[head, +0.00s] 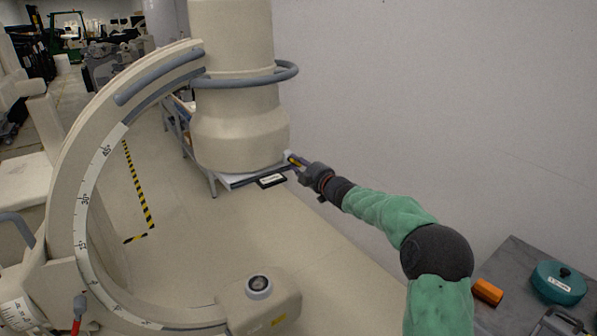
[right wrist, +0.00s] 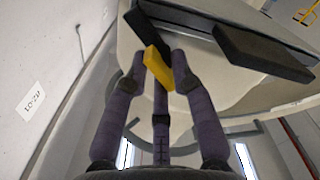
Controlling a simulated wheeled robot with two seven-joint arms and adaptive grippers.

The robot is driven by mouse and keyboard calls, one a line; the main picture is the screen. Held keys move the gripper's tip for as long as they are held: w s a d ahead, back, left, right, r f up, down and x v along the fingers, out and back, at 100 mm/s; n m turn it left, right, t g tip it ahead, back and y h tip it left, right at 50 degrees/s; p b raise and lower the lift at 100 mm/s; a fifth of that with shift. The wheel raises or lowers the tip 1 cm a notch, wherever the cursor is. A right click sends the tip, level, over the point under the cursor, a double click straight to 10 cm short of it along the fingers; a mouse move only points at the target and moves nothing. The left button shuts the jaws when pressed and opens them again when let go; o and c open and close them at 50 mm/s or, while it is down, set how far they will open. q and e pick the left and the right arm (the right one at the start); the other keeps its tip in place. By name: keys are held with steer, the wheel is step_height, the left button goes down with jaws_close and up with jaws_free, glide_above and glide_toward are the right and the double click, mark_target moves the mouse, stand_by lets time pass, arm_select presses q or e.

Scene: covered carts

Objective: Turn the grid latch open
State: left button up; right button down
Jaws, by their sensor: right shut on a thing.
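The latch appears as a small yellow bar (right wrist: 158,68) in the right wrist view, next to dark bars under a large cream cylinder. In the head view its yellow (head: 292,159) shows at the lower right edge of the cream cylinder (head: 240,120) of a C-shaped machine. My right gripper (head: 302,168) reaches it from the right. In the right wrist view my right gripper (right wrist: 157,65) has its purple-grey fingers closed around the yellow bar. One dark bar (right wrist: 262,53) is beside it on the right. My left gripper is not in view.
The machine's cream arc (head: 80,190) with angle marks curves down to a lower unit with a round knob (head: 259,286). A plain wall stands close on the right. A dark table (head: 515,258) with an orange block (head: 488,291) and a teal pot (head: 558,282) is at lower right.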

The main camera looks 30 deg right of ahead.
steer(key=n+b, duration=0.1)
steer(key=n, duration=0.2)
steer(key=n+b, duration=0.4)
steer(key=n, duration=0.1)
steer(key=shift+r+n, duration=0.3)
steer(key=shift+r, duration=0.2)
steer(key=c, duration=1.2)
jaws_free()
steer(key=shift+f+b, duration=0.3)
